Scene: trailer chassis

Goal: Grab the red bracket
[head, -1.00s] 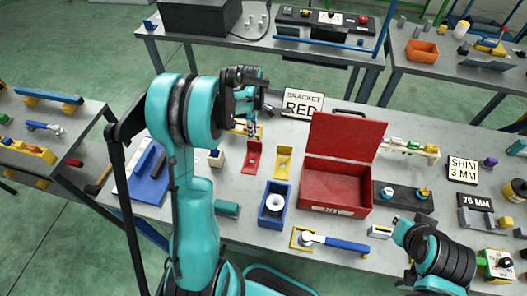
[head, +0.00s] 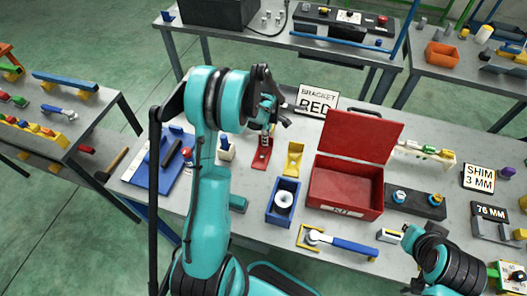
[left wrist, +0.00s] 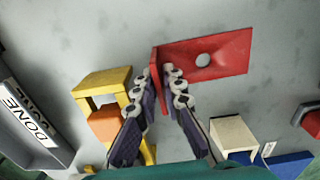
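The red bracket (head: 261,159) lies on the grey table, behind and left of the red KIT box. In the left wrist view the red bracket (left wrist: 212,58) shows a flat plate with a round hole and an upright flange. My left gripper (head: 266,143) points down at it. In the left wrist view the fingertips of my left gripper (left wrist: 158,75) close in on both sides of the flange with no clear gap. I cannot see the bracket lifted off the table. My right gripper (head: 409,238) is at the lower right, and its fingers are too small to judge.
A yellow bracket (head: 294,158) lies just right of the red one. The open red KIT box (head: 345,195), a blue bin (head: 283,214) and a "BRACKET RED" sign (head: 318,101) stand nearby. A yellow stand with an orange block (left wrist: 103,85) and a white block (left wrist: 232,135) flank the fingers.

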